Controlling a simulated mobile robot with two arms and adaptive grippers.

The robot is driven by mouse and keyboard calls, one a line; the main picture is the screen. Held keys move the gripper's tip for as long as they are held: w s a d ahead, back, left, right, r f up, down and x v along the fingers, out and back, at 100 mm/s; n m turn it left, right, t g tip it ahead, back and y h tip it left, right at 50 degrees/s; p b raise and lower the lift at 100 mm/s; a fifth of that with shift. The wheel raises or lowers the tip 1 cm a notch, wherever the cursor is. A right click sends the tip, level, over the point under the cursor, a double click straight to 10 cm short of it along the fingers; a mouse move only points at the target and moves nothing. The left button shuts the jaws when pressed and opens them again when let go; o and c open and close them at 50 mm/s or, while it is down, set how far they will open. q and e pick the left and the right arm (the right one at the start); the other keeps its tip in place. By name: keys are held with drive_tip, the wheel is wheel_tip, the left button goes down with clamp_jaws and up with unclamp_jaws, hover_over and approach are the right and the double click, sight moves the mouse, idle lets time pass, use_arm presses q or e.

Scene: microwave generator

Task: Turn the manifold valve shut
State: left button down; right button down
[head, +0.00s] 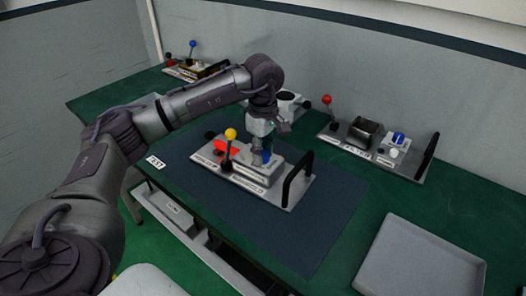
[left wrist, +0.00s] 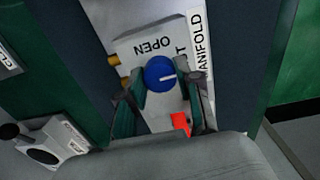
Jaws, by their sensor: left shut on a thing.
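The manifold valve is a round blue knob (left wrist: 159,73) with a white line on its top, in the left wrist view. The line points right, toward a partly hidden label ending in T. An OPEN label (left wrist: 153,46) is above the knob. My left gripper (left wrist: 163,88) is shut on the knob, one finger on each side. In the head view, my left gripper (head: 264,143) points down onto the manifold unit (head: 292,190), and only a little of the blue knob (head: 266,157) shows. My right gripper is not in view.
The unit sits on a dark mat (head: 325,220) and carries a yellow-ball lever (head: 230,135), a red part (head: 227,147) and a black handle (head: 297,178). Other units stand behind, one with a red-ball lever (head: 327,100). An empty grey tray (head: 420,262) lies front right.

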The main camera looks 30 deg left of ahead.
use_arm(q)
drive_tip(key=c, duration=0.8)
unclamp_jaws()
drive_tip(key=shift+o, duration=0.2)
wheel_tip(320, 180, up, 12)
